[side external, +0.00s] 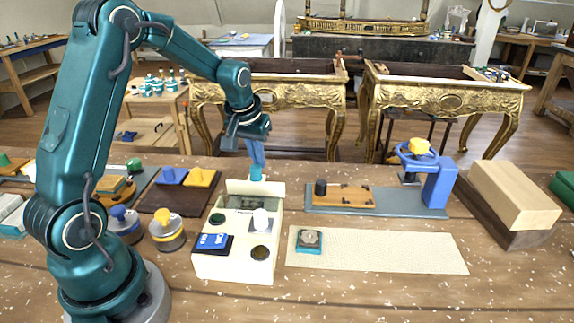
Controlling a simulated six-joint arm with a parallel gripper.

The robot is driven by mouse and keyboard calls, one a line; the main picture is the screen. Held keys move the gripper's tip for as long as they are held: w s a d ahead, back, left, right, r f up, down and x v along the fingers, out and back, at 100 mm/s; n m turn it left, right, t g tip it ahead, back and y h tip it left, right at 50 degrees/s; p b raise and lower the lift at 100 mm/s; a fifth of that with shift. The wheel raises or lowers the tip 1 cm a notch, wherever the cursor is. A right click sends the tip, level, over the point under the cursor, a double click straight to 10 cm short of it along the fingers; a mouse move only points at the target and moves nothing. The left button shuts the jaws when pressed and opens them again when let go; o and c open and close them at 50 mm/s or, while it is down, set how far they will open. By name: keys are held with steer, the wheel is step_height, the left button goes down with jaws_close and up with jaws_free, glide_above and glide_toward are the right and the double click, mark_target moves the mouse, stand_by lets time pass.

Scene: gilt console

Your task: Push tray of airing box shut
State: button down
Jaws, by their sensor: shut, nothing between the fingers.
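The airing box seems to be the cream box (232,267) at the front middle of the bench. A pale upright panel (255,188) stands at its far end; I cannot tell whether it is the tray's front or a lid. On the box's top are a blue block (212,240) on a dark piece, a white knob (261,219), a dark green disc and a brown disc. My gripper (256,177) points down at the far end, just above or behind the panel, with its fingers shut and empty. I cannot tell whether it touches the panel.
Left of the box stand two round pots with blue (118,212) and yellow knobs, and a dark board (180,200) with blue and yellow pieces. Right are a pale mat (390,252), a blue clamp device (440,182) and wooden blocks (512,195).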

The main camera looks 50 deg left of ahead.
mark_target(253, 173)
steer(key=s+d, duration=0.3)
steer(key=shift+s+d, duration=0.25)
steer(key=shift+s+d+f, duration=0.1)
steer(key=shift+s+d, duration=0.1)
steer(key=shift+s, duration=0.1)
